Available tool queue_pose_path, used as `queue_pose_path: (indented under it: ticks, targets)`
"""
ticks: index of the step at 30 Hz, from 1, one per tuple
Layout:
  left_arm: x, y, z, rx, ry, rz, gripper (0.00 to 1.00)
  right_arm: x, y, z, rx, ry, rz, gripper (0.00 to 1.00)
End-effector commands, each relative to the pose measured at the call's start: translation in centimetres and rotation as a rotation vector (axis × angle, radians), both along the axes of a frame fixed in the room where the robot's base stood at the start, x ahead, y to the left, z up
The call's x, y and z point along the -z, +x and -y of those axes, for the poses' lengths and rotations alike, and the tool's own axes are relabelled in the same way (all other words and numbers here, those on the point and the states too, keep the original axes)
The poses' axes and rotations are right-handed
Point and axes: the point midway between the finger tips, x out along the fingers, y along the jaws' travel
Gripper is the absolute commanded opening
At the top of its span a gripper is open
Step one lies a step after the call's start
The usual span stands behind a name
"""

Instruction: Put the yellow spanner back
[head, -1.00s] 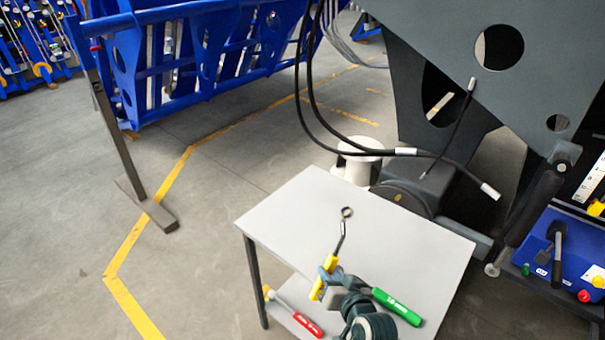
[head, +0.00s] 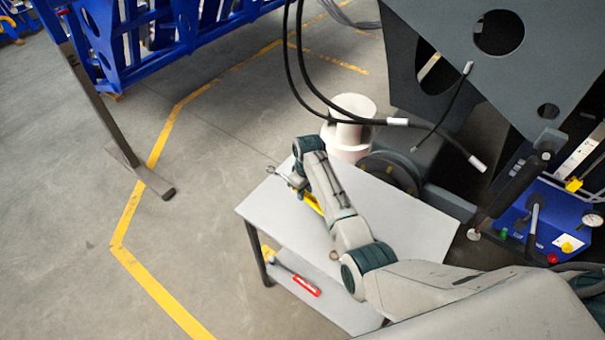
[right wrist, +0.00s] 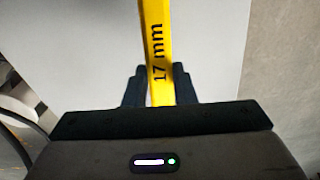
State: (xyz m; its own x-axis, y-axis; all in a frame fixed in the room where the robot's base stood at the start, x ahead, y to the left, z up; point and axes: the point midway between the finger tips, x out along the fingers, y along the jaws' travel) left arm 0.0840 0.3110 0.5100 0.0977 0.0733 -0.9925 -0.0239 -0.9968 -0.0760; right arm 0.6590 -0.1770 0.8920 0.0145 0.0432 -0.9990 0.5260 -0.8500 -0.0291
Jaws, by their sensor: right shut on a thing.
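The yellow spanner (head: 314,203) has a yellow handle and a grey metal end, which points to the left in the head view over the white table top. Its handle, marked "17 mm", also shows in the right wrist view (right wrist: 155,45). My right gripper (right wrist: 157,88) is shut on this handle, with one dark finger on each side. In the head view my right forearm and wrist hide part of the spanner and most of the jaws. I cannot tell how far the spanner is above the table top. My left gripper is not in view.
The white table (head: 420,222) is bare to the right of my arm. A red-handled tool (head: 305,286) lies on its lower shelf. Black hoses (head: 345,119) hang behind the table, near a white cylinder (head: 350,108) and the dark chassis (head: 470,85). A blue box (head: 560,225) stands at right.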

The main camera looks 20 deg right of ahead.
Motion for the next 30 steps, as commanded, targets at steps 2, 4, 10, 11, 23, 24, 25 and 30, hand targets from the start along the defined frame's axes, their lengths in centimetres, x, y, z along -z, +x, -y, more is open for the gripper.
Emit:
queue_pose_path:
  ticks: [2,4,10,11,23,24,25,30]
  targets:
    - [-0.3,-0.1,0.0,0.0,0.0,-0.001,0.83,-0.7,0.2,0.3,-0.024,-0.029,-0.018,0.0]
    - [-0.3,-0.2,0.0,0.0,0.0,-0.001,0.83,-0.8,0.2,0.5,-0.033,-0.04,-0.024,0.0]
    - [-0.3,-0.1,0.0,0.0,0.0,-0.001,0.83,-0.8,0.2,0.5,-0.035,-0.04,-0.023,0.0]
    - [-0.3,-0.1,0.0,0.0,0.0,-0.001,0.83,-0.8,0.2,0.5,-0.034,-0.04,-0.023,0.0]
    - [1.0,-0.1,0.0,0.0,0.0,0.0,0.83,1.2,0.2,0.5,-0.032,-0.04,-0.022,0.0]
    - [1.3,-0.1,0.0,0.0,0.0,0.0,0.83,1.6,0.2,0.5,-0.032,-0.04,-0.022,0.0]
    - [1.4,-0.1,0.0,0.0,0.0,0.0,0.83,1.9,0.2,0.5,-0.032,-0.04,-0.021,0.0]
    - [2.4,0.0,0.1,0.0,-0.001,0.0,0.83,3.6,0.2,0.5,-0.032,-0.04,-0.022,0.0]
